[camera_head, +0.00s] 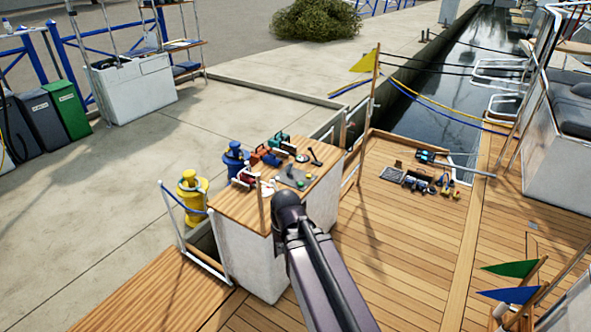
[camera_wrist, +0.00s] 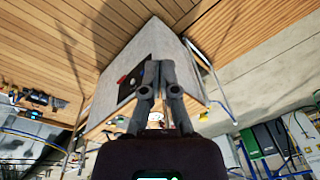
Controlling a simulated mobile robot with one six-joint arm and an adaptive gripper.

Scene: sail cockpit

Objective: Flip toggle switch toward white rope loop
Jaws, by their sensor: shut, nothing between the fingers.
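In the wrist view, my gripper (camera_wrist: 158,66) is shut and empty, its two fingertips together in front of the pale face of a cabinet (camera_wrist: 158,38). A dark panel (camera_wrist: 135,77) with a small red part (camera_wrist: 121,80) shows beside the fingers and is partly covered by them. I cannot make out a toggle switch on it or which way it points. In the head view, my arm reaches to the near end of the cabinet and hides the gripper. A small white ring (camera_head: 302,158) lies on the cabinet's wooden top; I cannot tell whether it is the rope loop.
The wooden top (camera_head: 234,211) carries a red item (camera_head: 246,177), a green item (camera_head: 279,140) and a grey plate (camera_head: 293,177). A yellow bollard (camera_head: 192,192) and a blue bollard (camera_head: 236,156) stand beside it. Several tools lie on the deck at right. Deck planks between are clear.

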